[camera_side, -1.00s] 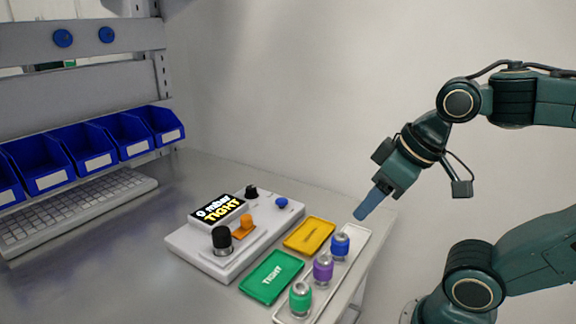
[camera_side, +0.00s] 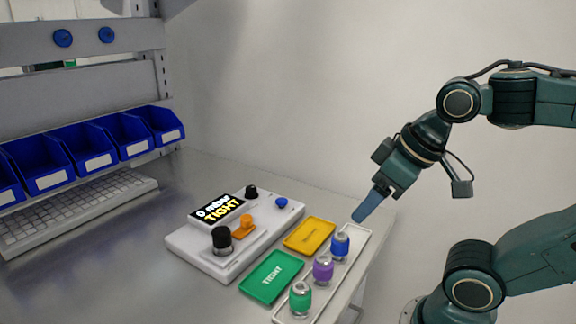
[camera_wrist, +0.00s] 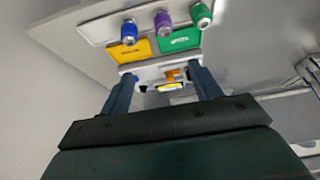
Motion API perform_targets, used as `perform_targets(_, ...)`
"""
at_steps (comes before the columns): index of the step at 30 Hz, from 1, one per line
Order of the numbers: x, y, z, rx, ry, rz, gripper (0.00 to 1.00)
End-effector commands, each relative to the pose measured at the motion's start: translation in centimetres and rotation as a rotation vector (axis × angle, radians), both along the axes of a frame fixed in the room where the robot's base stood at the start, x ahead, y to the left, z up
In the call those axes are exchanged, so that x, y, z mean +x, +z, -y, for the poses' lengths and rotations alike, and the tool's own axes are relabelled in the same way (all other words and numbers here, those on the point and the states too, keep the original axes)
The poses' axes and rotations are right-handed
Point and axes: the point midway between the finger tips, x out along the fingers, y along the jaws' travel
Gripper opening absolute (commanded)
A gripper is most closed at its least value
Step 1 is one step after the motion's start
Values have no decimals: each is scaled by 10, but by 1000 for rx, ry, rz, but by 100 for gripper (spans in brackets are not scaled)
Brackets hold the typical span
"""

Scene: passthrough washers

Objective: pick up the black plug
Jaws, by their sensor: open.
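The black plug (camera_side: 222,240) stands upright at the near end of the white test device (camera_side: 190,246) in the side view. A smaller black knob (camera_side: 251,192) sits at the device's far end. My gripper (camera_side: 360,216) is up in the air at the right, above the far end of the washer tray and well apart from the plug. The wrist view shows its two fingers (camera_wrist: 160,74) spread with nothing between them. The device (camera_wrist: 152,74) shows beyond the fingers there; I cannot make out the black plug in that view.
A white tray (camera_side: 281,316) holds a blue washer (camera_side: 340,246), a purple washer (camera_side: 323,269) and a green washer (camera_side: 300,298). A yellow tray (camera_side: 309,235) and a green tray (camera_side: 271,277) lie beside the device. Blue bins (camera_side: 88,146) and a keyboard (camera_side: 75,208) are at the left.

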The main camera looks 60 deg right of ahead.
Motion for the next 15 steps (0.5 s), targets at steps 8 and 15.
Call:
perform_targets(8,2,-1,-1,-2,10,-1,63)
perform_targets(15,23,-9,-8,-20,113,-1,63)
